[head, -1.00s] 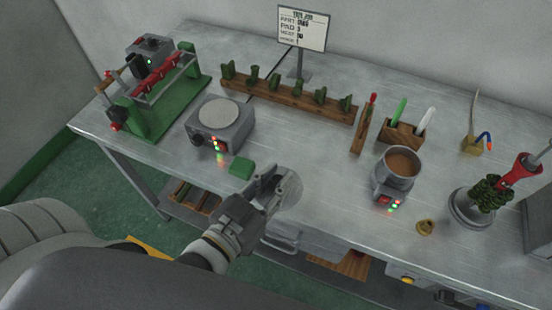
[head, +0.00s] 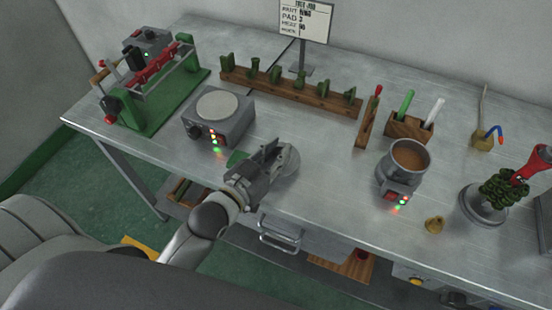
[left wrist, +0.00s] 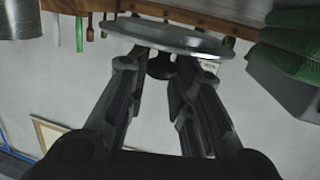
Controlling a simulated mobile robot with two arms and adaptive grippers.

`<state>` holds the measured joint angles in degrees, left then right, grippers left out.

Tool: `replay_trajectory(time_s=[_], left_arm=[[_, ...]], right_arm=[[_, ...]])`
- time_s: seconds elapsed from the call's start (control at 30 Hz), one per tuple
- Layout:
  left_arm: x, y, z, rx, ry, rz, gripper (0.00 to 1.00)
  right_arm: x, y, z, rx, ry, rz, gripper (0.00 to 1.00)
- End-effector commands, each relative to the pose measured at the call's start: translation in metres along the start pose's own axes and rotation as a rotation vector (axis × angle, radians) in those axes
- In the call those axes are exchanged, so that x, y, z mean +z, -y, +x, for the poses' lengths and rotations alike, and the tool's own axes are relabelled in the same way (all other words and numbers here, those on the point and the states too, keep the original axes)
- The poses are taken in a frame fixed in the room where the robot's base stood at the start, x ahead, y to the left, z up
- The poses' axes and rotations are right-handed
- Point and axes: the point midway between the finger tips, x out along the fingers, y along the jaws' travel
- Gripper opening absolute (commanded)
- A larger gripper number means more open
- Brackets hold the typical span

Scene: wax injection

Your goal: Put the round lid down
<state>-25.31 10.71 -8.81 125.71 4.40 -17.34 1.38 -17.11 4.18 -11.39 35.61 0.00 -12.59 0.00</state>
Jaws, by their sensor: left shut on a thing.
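My left gripper (head: 268,162) is over the front of the metal workbench. It is shut on the round lid (head: 287,160), a grey disc. In the left wrist view the lid (left wrist: 170,36) shows edge-on beyond the fingertips, with its dark knob (left wrist: 160,66) between them. In the head view the gripper partly hides the lid. Whether the lid touches the bench (head: 325,190) cannot be told. A grey pot of brown wax (head: 409,160) stands uncovered to the right, apart from the lid. My right gripper is not in view.
A hotplate with a round top (head: 217,105) stands left of the gripper. A green block (head: 236,158) is close by, partly hidden. A wooden rack (head: 290,96) with green pieces lies behind. A small brass piece (head: 434,225) sits front right. Bench between lid and pot is clear.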

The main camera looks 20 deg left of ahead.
Motion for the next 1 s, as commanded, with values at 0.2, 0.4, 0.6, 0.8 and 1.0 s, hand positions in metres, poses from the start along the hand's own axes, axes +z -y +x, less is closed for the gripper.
replay_trajectory(time_s=[0.2, 0.4, 0.6, 0.8, 1.0], left_arm=[[0.024, -0.001, 0.002, 0.000, 0.003, -0.002, 0.00], [0.024, -0.001, 0.002, 0.001, 0.002, -0.001, 0.00], [0.027, -0.001, 0.003, 0.001, 0.003, -0.001, 0.24], [0.027, -0.001, 0.002, 0.001, 0.003, -0.001, 0.43], [0.027, -0.001, 0.002, 0.001, 0.003, -0.001, 0.43]], right_arm=[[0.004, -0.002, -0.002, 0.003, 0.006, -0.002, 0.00], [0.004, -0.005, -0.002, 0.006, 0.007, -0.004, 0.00], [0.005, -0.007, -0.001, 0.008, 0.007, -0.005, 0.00], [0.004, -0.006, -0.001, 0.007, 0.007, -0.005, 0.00], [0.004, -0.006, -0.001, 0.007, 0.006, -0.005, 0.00]])
